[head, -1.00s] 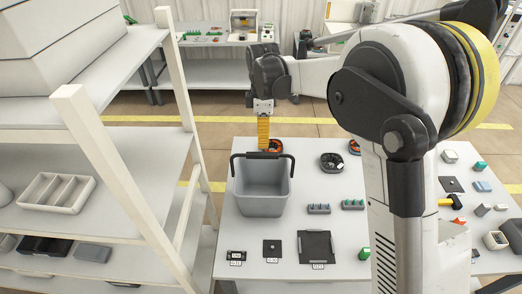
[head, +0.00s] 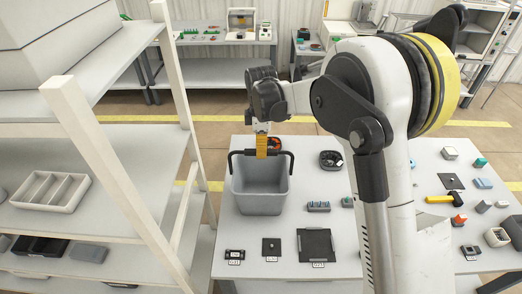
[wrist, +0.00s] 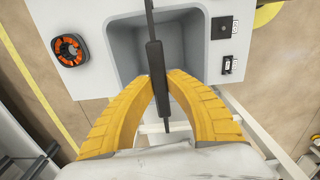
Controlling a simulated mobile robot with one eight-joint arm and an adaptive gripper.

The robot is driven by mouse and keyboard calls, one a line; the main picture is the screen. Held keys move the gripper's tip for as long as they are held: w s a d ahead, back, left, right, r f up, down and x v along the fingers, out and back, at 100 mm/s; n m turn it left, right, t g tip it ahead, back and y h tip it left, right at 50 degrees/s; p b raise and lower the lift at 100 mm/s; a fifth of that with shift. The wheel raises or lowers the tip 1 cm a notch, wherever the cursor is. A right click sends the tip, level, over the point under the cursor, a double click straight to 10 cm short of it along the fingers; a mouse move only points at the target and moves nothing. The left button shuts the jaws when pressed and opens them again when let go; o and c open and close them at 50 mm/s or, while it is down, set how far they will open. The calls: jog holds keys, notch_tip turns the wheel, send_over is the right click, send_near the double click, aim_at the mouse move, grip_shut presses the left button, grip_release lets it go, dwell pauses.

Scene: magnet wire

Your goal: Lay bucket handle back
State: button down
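The grey bucket (head: 260,200) stands upright on the white table, its open top facing up. Its black handle (head: 280,153) is raised, with the grip crossing above the bucket's far rim. My gripper (head: 262,157) is at the middle of the grip, and its yellow front finger overlaps the handle. In the wrist view the two yellow fingertips (wrist: 159,76) close in on either side of the dark grip (wrist: 155,60) and appear to touch it. The bucket's inside (wrist: 190,45) looks empty there. The far finger is hidden in the head view.
A white shelf rack (head: 120,160) stands close on the left. An orange-and-black round part (wrist: 69,50) lies behind the bucket. My arm hides part of the table's right side.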

jog(key=shift+w, duration=0.2)
jog(key=w+f+b, duration=0.2)
jog(key=w+f, duration=0.5)
jog(key=w, duration=0.3)
jog(key=shift+w+d+f, duration=0.15)
jog(key=shift+w+f, duration=0.05)
jog(key=shift+w, duration=0.2)
jog(key=c, duration=1.3)
grip_release()
jog(key=shift+r, duration=0.1)
notch_tip(320, 180, up, 12)
